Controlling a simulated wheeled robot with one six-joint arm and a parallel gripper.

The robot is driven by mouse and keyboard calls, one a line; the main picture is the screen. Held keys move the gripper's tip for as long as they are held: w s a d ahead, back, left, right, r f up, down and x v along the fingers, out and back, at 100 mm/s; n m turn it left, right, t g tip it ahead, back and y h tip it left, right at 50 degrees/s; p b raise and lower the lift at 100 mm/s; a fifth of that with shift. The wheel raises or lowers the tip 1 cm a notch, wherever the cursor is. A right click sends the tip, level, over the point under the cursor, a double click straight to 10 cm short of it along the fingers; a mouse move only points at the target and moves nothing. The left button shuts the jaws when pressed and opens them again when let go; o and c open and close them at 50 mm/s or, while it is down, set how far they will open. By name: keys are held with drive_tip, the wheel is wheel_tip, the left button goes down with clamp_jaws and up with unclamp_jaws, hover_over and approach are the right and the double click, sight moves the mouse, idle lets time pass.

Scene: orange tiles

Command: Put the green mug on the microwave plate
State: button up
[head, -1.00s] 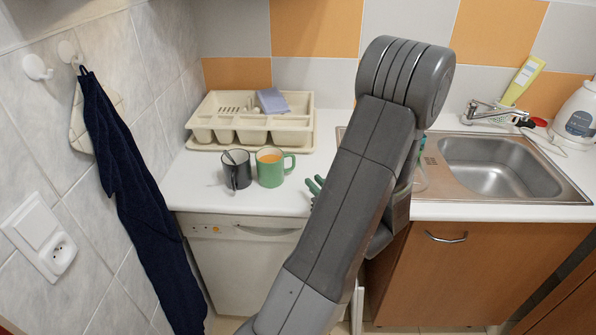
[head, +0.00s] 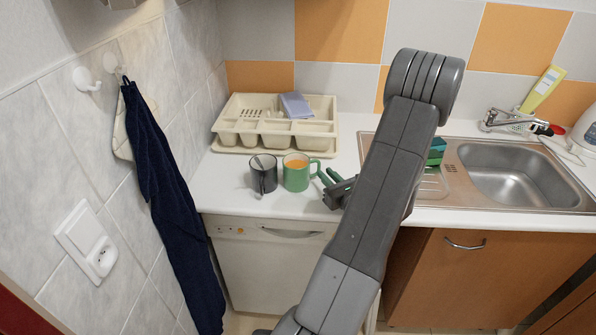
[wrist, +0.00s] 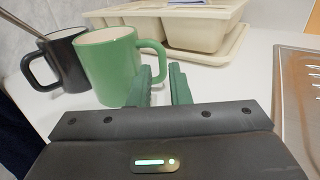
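In the wrist view the green mug (wrist: 108,72) is just ahead and left of my gripper. My gripper (head: 329,178) is low over the counter at the mug's right side. Its green fingers (wrist: 161,88) are apart with a gap between them, and the mug's handle (wrist: 160,60) lies just beyond or at the gap. I cannot tell whether they touch it. No microwave or microwave plate is in view.
A dark mug (head: 263,181) with a spoon stands close left of the green mug. A cream dish rack (head: 240,149) is behind them. The sink (head: 510,172) is at the right. A dark towel (head: 165,190) hangs on the left wall. The front counter strip is clear.

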sight(319, 166)
drive_tip(key=shift+p+x, duration=1.1)
drive_tip(key=shift+x, duration=1.8)
drive_tip(key=shift+d+f, duration=0.15)
clamp_jaws()
drive_tip(key=shift+w, duration=0.1)
